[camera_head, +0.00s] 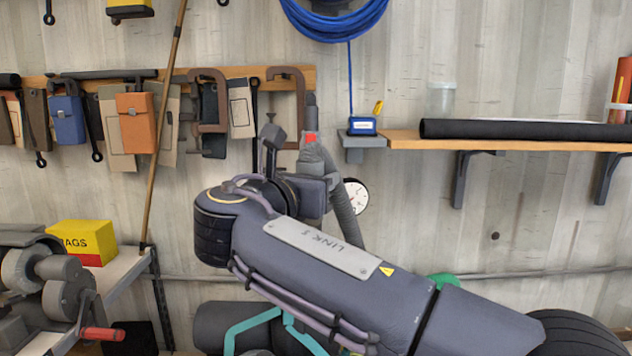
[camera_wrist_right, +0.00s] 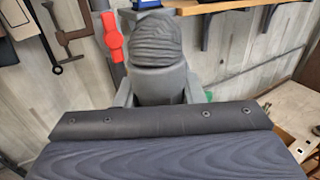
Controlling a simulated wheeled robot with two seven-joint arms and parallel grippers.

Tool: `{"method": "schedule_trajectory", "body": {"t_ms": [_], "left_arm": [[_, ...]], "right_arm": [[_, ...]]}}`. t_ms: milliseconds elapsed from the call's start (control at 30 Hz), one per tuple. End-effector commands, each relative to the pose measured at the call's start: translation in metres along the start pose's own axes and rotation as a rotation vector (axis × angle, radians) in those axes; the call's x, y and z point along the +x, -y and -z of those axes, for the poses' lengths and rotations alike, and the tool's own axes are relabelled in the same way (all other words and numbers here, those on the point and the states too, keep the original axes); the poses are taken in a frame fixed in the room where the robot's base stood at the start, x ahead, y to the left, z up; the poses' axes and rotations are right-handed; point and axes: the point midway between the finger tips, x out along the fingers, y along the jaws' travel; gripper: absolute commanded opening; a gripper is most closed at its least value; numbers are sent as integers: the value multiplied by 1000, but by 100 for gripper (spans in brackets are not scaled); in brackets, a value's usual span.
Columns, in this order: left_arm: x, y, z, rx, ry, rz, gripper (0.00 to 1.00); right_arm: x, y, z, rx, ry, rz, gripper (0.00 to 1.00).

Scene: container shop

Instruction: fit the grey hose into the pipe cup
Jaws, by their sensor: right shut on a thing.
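My right gripper (camera_head: 316,172) is raised in front of the wall in the middle of the head view, partly hidden by its own wrist. It is shut on the grey hose (camera_head: 343,208), which is ribbed and hangs down to the right behind my arm. In the right wrist view the ribbed hose (camera_wrist_right: 147,42) fills the space beyond the gripper (camera_wrist_right: 157,85). A grey upright piece with a red part (camera_head: 310,137) shows at the top of the hose; I cannot tell whether they touch. I cannot make out the pipe cup for certain. My left gripper is not in view.
A wooden rack (camera_head: 245,78) with clamps and pouches is on the wall close to the left. A wooden shelf (camera_head: 500,142) bears a black roll (camera_head: 520,130) at right. A round gauge (camera_head: 356,196) is beside the hose. A yellow box (camera_head: 84,240) stands at lower left.

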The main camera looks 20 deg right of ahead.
Motion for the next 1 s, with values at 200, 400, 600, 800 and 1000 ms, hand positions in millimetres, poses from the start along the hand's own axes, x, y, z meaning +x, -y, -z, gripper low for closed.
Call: {"method": "schedule_trajectory", "body": {"t_ms": [200, 400, 600, 800, 1000], "left_arm": [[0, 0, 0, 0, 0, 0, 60], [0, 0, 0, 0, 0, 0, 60], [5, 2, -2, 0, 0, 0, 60], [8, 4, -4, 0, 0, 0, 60], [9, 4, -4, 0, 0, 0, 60]], "right_arm": [[0, 0, 17, -2, 0, 1, 6], [0, 0, 37, -1, 1, 1, 6], [0, 0, 57, 0, 1, 1, 6], [0, 0, 65, 1, 1, 1, 6], [0, 0, 67, 1, 1, 1, 6]]}}
